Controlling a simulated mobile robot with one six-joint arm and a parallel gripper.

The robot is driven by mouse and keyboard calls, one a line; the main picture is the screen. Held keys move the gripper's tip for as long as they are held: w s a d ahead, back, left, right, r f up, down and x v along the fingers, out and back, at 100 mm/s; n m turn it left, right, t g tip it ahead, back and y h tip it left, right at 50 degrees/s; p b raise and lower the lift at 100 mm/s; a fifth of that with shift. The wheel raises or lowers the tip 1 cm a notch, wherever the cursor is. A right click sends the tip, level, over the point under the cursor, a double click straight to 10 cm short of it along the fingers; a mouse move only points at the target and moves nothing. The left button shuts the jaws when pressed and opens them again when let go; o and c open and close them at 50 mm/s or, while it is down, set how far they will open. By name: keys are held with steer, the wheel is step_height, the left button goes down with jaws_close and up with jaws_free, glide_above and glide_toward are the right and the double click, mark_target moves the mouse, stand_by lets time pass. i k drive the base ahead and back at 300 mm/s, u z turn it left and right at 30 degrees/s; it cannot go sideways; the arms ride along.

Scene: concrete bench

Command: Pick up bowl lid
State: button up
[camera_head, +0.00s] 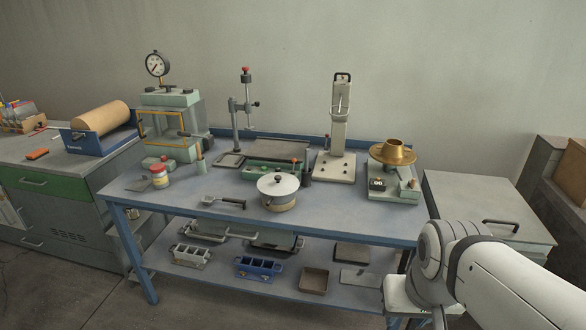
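The bowl lid (278,184) is a round, pale disc with a small dark knob. It sits on top of a beige bowl (281,204) near the front edge of the bench, right of the middle. My gripper (440,318) is only partly in view at the bottom right, below my white arm. It is well apart from the lid, to its right and nearer to me. Its fingertips are cut off by the frame's bottom edge, so its opening is hidden.
The blue bench (240,221) carries a trowel-like tool (226,201) left of the bowl and a jar (159,177). A brass-topped device (393,153) stands at right, a tall white stand (339,130) behind. Moulds and trays lie on the lower shelf. The bench front between trowel and bowl is narrow.

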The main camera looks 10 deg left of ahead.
mark_target(275, 184)
steer(key=u, duration=0.3)
steer(key=i, duration=1.8)
steer(key=u, duration=0.15)
